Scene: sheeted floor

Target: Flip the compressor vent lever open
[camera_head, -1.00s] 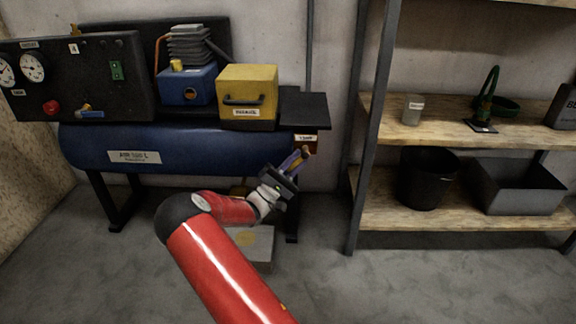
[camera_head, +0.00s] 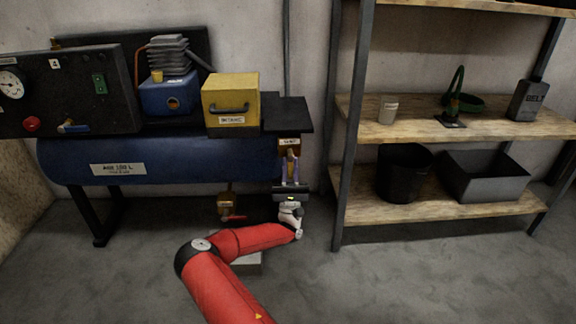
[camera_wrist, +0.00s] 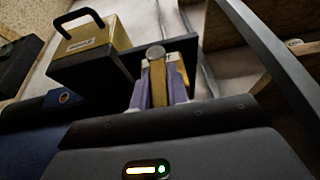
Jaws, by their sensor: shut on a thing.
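The blue air tank (camera_head: 160,155) of the compressor stands on the left. At its right end a small brown block with a white label (camera_head: 290,142), seemingly reading VENT, hangs below the black shelf plate. My gripper (camera_head: 290,162) points upward just under this label. In the wrist view my gripper's purple fingers (camera_wrist: 159,82) are shut on a brass-coloured vent lever (camera_wrist: 157,78) with a round grey end. The lever stands roughly upright between the fingers. Its joint with the valve is mostly hidden.
A yellow box (camera_head: 231,95) sits on the compressor top. A lower valve with a red handle (camera_head: 232,217) hangs under the tank, left of my gripper. The shelf rack post (camera_head: 347,130) stands close on the right. A low grey block (camera_head: 247,264) lies on the floor behind my arm.

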